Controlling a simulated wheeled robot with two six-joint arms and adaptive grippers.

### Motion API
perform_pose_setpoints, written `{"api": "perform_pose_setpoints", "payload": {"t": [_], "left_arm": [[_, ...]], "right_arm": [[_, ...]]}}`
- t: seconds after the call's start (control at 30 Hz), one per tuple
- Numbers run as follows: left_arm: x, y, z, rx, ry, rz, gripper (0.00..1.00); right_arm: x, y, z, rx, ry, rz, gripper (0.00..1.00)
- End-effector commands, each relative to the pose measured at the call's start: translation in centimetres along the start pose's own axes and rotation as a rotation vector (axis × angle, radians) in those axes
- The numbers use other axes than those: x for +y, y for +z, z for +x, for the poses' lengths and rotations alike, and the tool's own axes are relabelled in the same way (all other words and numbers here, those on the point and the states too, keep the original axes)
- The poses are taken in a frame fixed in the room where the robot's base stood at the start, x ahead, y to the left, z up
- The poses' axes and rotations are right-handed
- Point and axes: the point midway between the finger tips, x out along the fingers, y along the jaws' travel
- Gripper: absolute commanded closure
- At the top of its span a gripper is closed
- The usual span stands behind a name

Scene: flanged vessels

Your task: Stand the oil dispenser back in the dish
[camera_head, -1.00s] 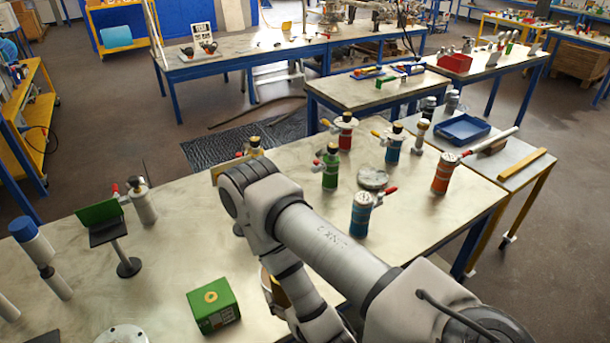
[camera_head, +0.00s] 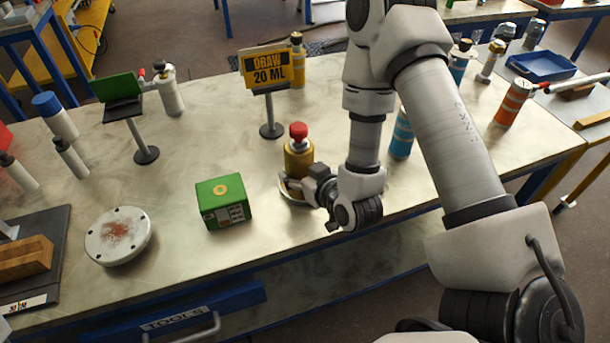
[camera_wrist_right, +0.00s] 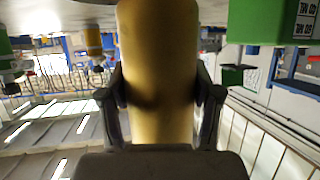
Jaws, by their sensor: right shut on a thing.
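The oil dispenser (camera_head: 299,160) is a gold-yellow cylinder with a red knob on top. It looks upright in the head view and stands at or just above a shallow pale dish (camera_head: 288,200), whose rim shows around its lower end. The gripper hides part of the base, so I cannot tell whether it touches the dish floor. My right gripper (camera_head: 301,187) comes in from the right and is shut on the dispenser's lower body. In the right wrist view the gold body (camera_wrist_right: 158,75) fills the middle, between the two fingers (camera_wrist_right: 160,110). My left gripper is not in view.
A green box (camera_head: 222,203) stands left of the dish. A "DRAW 20 ML" sign (camera_head: 268,68) stands behind. A white flanged disc (camera_head: 118,237) lies farther left, and a blue bottle (camera_head: 401,135) stands behind my right arm. The table between sign and green box is clear.

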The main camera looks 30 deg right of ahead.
Motion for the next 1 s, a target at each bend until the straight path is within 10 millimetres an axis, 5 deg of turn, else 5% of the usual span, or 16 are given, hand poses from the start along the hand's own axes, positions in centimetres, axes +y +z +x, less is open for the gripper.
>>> {"api": "perform_pose_setpoints", "payload": {"t": [0.33,0.5,0.87,0.9,0.93,1.0], "left_arm": [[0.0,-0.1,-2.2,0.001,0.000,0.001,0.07],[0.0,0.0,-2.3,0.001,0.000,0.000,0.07],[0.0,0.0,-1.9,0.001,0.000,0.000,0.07],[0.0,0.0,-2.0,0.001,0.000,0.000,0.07],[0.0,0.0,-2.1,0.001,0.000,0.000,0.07],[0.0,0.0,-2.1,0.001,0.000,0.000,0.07]], "right_arm": [[4.4,-1.4,3.9,0.002,0.002,0.000,0.90],[4.1,1.6,5.0,0.000,0.000,-0.004,0.90],[4.1,2.3,5.3,0.002,0.001,0.000,0.90],[4.1,2.2,5.2,0.001,0.001,0.000,0.22],[4.1,2.2,5.2,0.001,0.001,0.000,0.12],[4.1,2.2,5.2,0.001,0.001,0.000,0.11]]}}
